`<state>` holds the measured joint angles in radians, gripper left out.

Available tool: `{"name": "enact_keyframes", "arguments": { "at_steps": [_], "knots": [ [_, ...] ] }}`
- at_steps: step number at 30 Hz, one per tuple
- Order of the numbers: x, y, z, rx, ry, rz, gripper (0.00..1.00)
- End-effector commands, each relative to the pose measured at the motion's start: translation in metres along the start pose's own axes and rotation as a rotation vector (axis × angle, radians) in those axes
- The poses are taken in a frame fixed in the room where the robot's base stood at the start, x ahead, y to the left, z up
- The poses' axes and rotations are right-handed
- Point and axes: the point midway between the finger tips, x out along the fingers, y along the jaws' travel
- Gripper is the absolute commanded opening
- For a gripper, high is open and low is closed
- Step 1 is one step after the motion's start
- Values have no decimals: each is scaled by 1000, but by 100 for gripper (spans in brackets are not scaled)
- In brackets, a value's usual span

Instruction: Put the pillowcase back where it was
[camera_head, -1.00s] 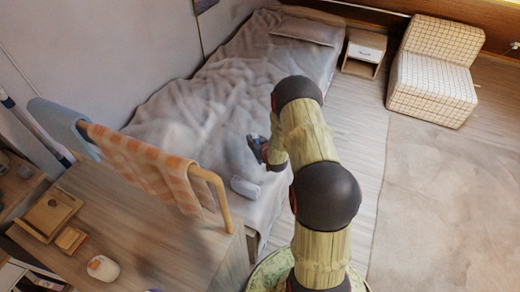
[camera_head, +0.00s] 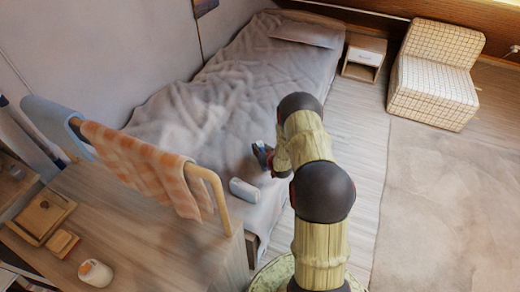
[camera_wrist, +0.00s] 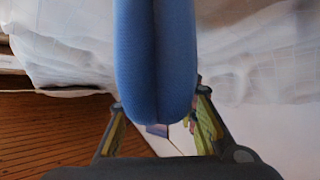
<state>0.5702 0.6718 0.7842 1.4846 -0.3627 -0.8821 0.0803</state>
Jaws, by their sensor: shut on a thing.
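My gripper (camera_wrist: 160,103) is shut on a blue, rolled or folded cloth, the pillowcase (camera_wrist: 155,55), which shows large between the two fingers in the wrist view. In the head view my gripper (camera_head: 262,155) is above the near part of the bed, close to its right edge. A pale bluish-grey roll (camera_head: 244,189) shows just below it there and looks like the same pillowcase. The contact between fingers and cloth is too small to make out in the head view.
The bed (camera_head: 190,115) has a rumpled grey cover and a pillow (camera_head: 307,32) at its far end. A wooden rail (camera_head: 222,195) with an orange checked cloth (camera_head: 140,168) stands at the near left. A nightstand (camera_head: 364,55) and a chair (camera_head: 435,85) are at the back right.

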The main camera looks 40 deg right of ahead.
Motion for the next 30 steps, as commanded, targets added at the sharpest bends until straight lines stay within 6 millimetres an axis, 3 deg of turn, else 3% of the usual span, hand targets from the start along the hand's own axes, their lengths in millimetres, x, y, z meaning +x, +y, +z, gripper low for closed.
{"name": "enact_keyframes", "arguments": {
  "at_steps": [4,5,13,25,30],
  "knots": [
    [2,0,4,0,0,0,0],
    [2,0,4,0,-1,0,31],
    [1,0,3,0,-1,0,47],
    [-1,0,0,0,-1,0,48],
    [-26,0,-1,1,-3,0,48]
  ]
}}
